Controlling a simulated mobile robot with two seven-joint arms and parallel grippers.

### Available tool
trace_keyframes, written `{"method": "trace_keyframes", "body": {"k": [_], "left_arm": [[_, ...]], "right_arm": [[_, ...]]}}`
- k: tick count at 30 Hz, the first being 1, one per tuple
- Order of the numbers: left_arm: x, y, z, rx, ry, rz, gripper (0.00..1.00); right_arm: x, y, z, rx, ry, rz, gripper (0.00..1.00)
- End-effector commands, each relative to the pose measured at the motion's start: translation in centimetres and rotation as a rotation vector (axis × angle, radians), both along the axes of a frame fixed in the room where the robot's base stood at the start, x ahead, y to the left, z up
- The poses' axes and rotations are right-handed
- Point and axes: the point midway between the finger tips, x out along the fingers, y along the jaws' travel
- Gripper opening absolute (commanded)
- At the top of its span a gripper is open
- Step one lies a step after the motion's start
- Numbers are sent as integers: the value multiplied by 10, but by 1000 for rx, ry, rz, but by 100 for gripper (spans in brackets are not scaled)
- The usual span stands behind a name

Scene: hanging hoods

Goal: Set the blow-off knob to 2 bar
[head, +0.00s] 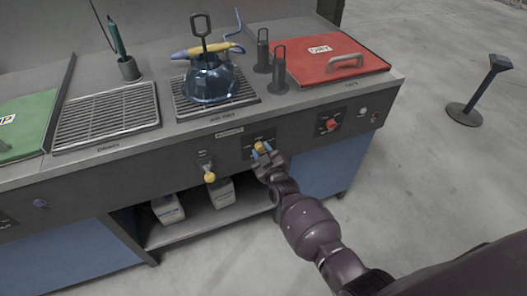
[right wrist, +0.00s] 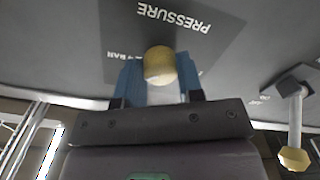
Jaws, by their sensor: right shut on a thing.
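The yellow knob (head: 260,146) sits on a dark plate on the bench's front panel, below the air station's grate. In the right wrist view the knob (right wrist: 159,65) stands in front of a plate lettered PRESSURE, seen upside down. My right gripper (head: 263,154) is at the knob, its blue fingers on either side of it. In the right wrist view the gripper (right wrist: 158,82) is shut on the knob. The scale marks are too small or hidden to read, so the setting cannot be told. My left gripper is not in view.
A yellow-tipped lever (head: 210,176) hangs on the panel left of the knob; it also shows in the right wrist view (right wrist: 294,158). A red knob (head: 331,125) is to the right. A blue glass vessel (head: 211,82) stands on the grate (head: 247,95) above. Containers (head: 168,209) stand below.

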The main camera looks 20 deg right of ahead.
Motion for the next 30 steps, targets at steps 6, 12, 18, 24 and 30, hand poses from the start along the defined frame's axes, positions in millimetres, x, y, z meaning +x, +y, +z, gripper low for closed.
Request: {"method": "trace_keyframes", "body": {"k": [6, 12, 18, 24, 30], "left_arm": [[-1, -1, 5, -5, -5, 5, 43], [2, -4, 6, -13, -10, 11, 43], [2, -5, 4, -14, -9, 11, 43], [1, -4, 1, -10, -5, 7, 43], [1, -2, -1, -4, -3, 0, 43]], "right_arm": [[0, 0, 1, -206, -8, -1, 11], [0, 0, 0, -396, -13, 0, 11], [0, -1, -1, -579, -18, -1, 11], [-1, 0, -1, -733, -23, 0, 11], [-1, -1, -1, -845, -27, 0, 11]]}}
